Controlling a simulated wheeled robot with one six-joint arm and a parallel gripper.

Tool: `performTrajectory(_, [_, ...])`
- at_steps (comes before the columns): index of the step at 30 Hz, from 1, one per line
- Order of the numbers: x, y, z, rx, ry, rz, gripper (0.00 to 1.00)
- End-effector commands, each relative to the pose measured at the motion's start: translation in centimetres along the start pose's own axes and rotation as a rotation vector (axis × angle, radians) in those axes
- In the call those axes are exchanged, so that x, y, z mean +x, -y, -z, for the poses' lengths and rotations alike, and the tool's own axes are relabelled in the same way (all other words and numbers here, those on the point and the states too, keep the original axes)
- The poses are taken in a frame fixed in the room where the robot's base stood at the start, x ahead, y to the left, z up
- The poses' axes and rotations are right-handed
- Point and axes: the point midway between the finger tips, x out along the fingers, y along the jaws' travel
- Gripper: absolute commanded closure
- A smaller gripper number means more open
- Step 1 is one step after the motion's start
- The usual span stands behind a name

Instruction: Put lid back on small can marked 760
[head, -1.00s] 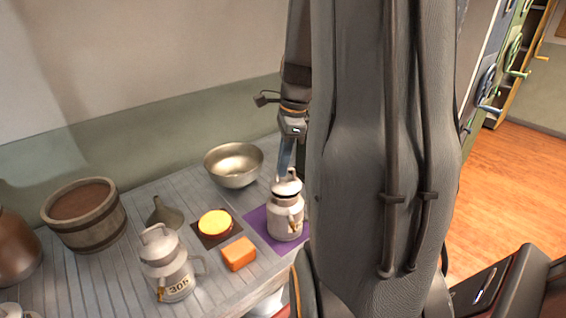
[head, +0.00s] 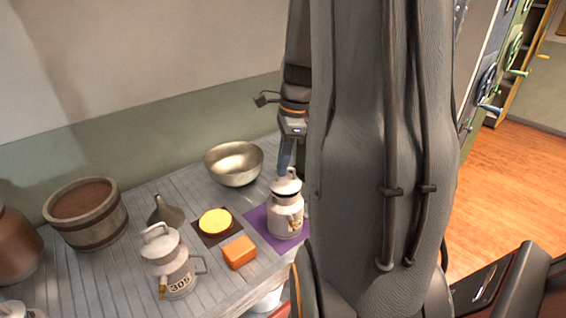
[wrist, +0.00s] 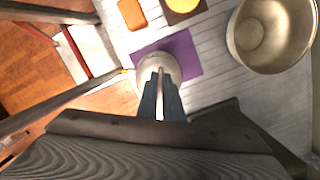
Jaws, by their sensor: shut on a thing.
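A small pale metal can (head: 285,217) stands upright on a purple mat (head: 262,231) near the table's right edge. Its marking cannot be read from here. A light metal lid (head: 286,186) sits at the can's mouth; I cannot tell whether it is fully seated. My gripper (head: 286,171) is above the can, shut on the lid's handle. In the wrist view, the fingers (wrist: 160,96) meet over the lid, with the can (wrist: 157,67) below on the purple mat (wrist: 186,52). My arm covers part of the table's right side in the head view.
A larger can marked 305 (head: 172,268) stands at the front. An orange block (head: 239,253), yellow round item (head: 215,221) on a dark mat, funnel (head: 165,212), metal bowl (head: 234,164) and wooden bucket (head: 86,214) stand left of or behind the small can.

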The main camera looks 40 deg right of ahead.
Motion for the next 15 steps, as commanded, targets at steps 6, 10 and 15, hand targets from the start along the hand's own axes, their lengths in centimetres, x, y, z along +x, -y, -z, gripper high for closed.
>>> performTrajectory(6, [0.02,0.01,-0.01,0.000,0.000,0.000,1.00])
performTrajectory(10, [0.02,0.00,-0.01,0.000,0.000,0.000,1.00])
performTrajectory(15, [0.02,0.00,-0.01,0.000,0.000,0.000,0.73])
